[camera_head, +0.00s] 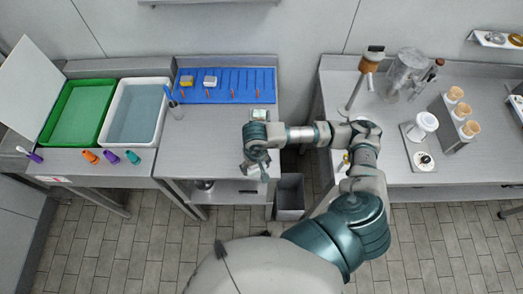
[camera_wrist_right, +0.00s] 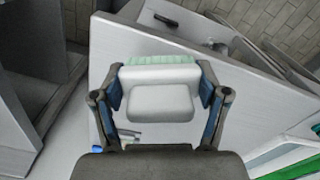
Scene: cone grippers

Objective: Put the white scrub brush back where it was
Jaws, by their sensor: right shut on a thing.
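The white scrub brush (camera_wrist_right: 158,92) has a white block handle and pale green bristles. In the right wrist view it sits between the two fingers of my right gripper (camera_wrist_right: 161,84), which is shut on it. In the head view my right gripper (camera_head: 256,166) is over the front right part of the middle steel table (camera_head: 215,145). I cannot make out the brush there; the gripper and wrist hide it. My left gripper is not in view.
A blue mat (camera_head: 245,96) with a yellow and a white-topped block lies at the table's back. A small pale green-and-white item (camera_head: 260,115) is behind my wrist. A white basin (camera_head: 135,114) and green tray (camera_head: 79,116) are left. A grey bin (camera_head: 290,198) stands in the gap.

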